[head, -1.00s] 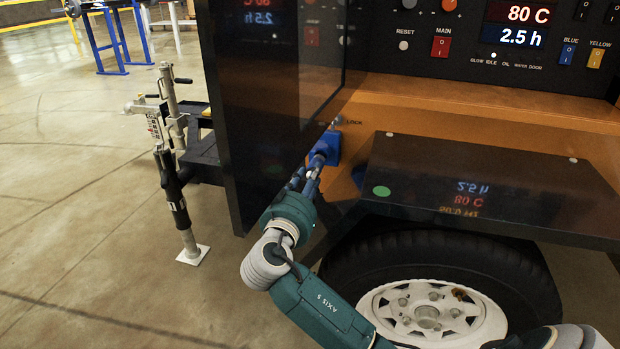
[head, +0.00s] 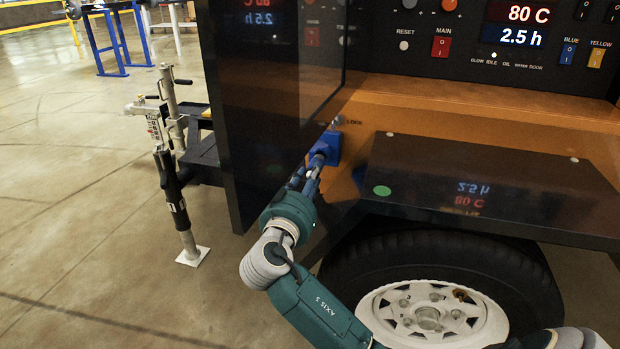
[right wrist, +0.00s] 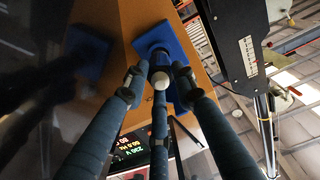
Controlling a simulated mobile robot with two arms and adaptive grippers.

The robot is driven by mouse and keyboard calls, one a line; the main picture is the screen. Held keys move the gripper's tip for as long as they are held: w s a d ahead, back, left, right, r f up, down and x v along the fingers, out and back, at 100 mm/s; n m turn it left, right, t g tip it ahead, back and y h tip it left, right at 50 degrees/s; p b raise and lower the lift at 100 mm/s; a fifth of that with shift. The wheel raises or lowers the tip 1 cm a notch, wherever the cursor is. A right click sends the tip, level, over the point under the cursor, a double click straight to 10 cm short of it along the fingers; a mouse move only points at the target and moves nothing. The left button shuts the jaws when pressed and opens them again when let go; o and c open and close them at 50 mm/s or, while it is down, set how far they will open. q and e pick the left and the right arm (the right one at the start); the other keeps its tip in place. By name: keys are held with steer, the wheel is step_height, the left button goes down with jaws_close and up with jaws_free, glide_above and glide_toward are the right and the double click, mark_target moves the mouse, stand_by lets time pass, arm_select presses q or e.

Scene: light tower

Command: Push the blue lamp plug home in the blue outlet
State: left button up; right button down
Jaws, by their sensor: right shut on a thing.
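The blue outlet (head: 331,142) is fixed on the orange panel beside the open dark door, and it also shows in the right wrist view (right wrist: 178,42). My right gripper (head: 316,170) is in front of it. In the right wrist view its fingers (right wrist: 160,82) are shut around the blue lamp plug (right wrist: 159,60), which has a pale ring. The plug points at the outlet's face and overlaps it in the picture. Its front end is hidden, so I cannot tell how deep it sits. My left gripper is not in view.
The dark door (head: 250,110) stands close to the left of my right gripper. A dark fender (head: 480,185) over a tyre (head: 350,265) is on the right. A jack stand (head: 172,170) is at left.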

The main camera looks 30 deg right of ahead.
steer(key=shift+b+x, duration=0.45)
steer(key=shift+x, duration=1.05)
steer(key=c, duration=1.3)
jaws_free()
steer(key=shift+c, duration=0.2)
steer(key=v, duration=1.2)
